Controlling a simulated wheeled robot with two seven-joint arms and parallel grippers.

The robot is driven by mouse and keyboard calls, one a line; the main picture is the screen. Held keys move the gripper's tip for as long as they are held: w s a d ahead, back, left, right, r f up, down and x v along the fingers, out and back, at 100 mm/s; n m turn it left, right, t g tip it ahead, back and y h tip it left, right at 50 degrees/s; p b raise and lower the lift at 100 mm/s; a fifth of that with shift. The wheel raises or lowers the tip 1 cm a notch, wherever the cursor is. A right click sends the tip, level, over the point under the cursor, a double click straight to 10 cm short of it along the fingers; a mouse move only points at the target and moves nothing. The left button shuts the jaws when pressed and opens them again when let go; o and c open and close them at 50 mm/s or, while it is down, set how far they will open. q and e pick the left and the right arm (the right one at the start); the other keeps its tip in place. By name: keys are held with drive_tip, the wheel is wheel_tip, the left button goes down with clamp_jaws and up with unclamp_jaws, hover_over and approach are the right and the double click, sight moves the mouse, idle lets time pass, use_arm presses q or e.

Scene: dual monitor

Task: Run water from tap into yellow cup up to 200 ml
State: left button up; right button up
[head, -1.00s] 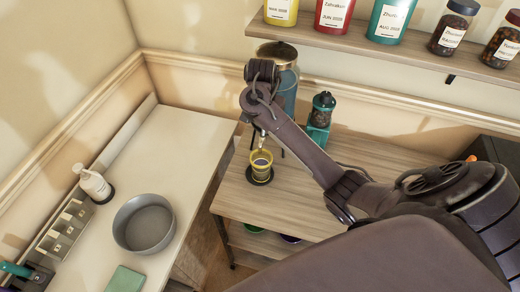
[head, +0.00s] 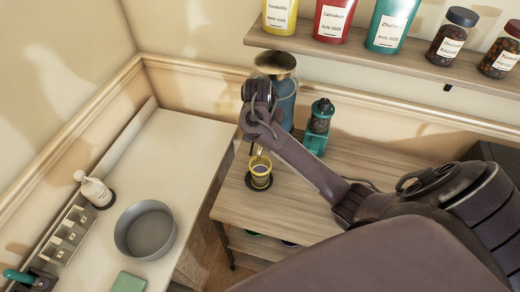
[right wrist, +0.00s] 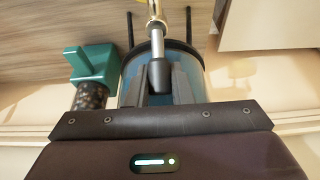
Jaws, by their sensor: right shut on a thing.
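The yellow cup (head: 260,172) stands upright on a dark round coaster on the wooden counter. A tall glass dispenser with blue water (head: 283,95) stands behind my right arm. Its metal tap (right wrist: 157,45) shows in the right wrist view, with a dark lever end (right wrist: 158,76) between my fingers. My right gripper (right wrist: 158,88) is shut on this lever. In the head view my forearm and wrist hide most of the tap and the dispenser's front. My left gripper is not in view.
A teal-and-dark grinder (head: 318,128) stands right of the dispenser. At left, a white counter (head: 180,143) holds a grey bowl (head: 145,229), a soap bottle (head: 95,189) and a green cloth (head: 128,283).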

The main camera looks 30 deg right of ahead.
drive_tip(key=shift+s+a+t+h+p, duration=0.2)
drive_tip(key=shift+t+h+p, duration=0.3)
drive_tip(key=shift+p, duration=0.85)
drive_tip(key=shift+s+f, duration=0.1)
drive_tip(key=shift+s+a+t+h+p, duration=0.25)
drive_tip(key=shift+t+h+p, duration=0.2)
drive_tip(key=shift+p, duration=0.7)
drive_tip(key=shift+a+h+p, duration=0.1)
drive_tip(key=shift+h+p, duration=0.2)
drive_tip(key=shift+h, duration=0.05)
drive_tip(key=shift+a+t, duration=0.1)
drive_tip(key=shift+t, duration=0.15)
drive_tip(key=shift+w+r, duration=0.15)
drive_tip(key=shift+r, duration=0.25)
idle(4.4)
